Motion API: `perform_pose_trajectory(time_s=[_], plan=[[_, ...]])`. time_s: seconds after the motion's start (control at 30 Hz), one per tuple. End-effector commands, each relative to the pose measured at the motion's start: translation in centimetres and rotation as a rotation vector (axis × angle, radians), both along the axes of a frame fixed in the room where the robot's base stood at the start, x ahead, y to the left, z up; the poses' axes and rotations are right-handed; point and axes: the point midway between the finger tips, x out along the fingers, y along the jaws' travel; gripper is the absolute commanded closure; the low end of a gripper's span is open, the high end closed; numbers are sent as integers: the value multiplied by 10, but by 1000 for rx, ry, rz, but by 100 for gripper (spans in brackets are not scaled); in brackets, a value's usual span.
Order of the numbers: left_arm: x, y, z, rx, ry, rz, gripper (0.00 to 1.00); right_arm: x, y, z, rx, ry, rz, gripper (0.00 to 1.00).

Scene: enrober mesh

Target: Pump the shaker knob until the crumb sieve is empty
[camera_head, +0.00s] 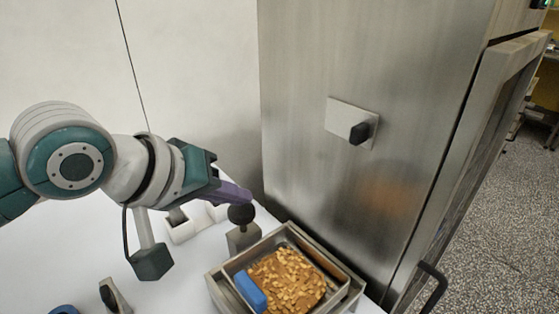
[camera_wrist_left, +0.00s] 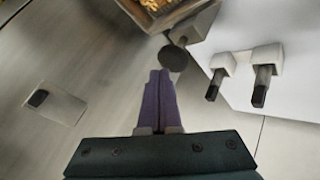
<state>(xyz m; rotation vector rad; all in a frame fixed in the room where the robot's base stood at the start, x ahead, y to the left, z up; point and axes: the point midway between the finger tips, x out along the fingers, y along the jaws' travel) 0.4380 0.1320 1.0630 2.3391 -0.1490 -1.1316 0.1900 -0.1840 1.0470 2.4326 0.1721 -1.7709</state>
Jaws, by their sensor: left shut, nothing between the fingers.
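The shaker knob is a dark round ball (camera_head: 241,213) on a grey metal block beside the sieve; in the left wrist view it shows as a dark disc (camera_wrist_left: 173,58). The crumb sieve (camera_head: 335,268) is a metal-framed tray with many golden-brown crumbs (camera_head: 285,280) spread over its floor. My left gripper (camera_head: 243,197) has purple fingers pressed together with nothing between them. Its tips are right at the knob's top in the head view and just short of the knob in the left wrist view (camera_wrist_left: 160,74). I cannot tell whether they touch it. My right gripper is out of view.
A blue block (camera_head: 250,291) sits at the sieve's left inner side. A steel cabinet (camera_head: 350,60) with a black knob on a plate (camera_head: 360,132) rises behind. White holders (camera_head: 183,228) stand left of the shaker knob.

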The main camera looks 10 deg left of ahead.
Motion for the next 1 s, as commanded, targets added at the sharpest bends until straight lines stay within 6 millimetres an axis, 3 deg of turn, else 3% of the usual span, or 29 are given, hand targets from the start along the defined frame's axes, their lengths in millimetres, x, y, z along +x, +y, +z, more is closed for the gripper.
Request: perform_pose_trajectory(time_s=[1.0], plan=[[0, 0, -9, 1, 1, 0, 100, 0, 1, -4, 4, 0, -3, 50]])
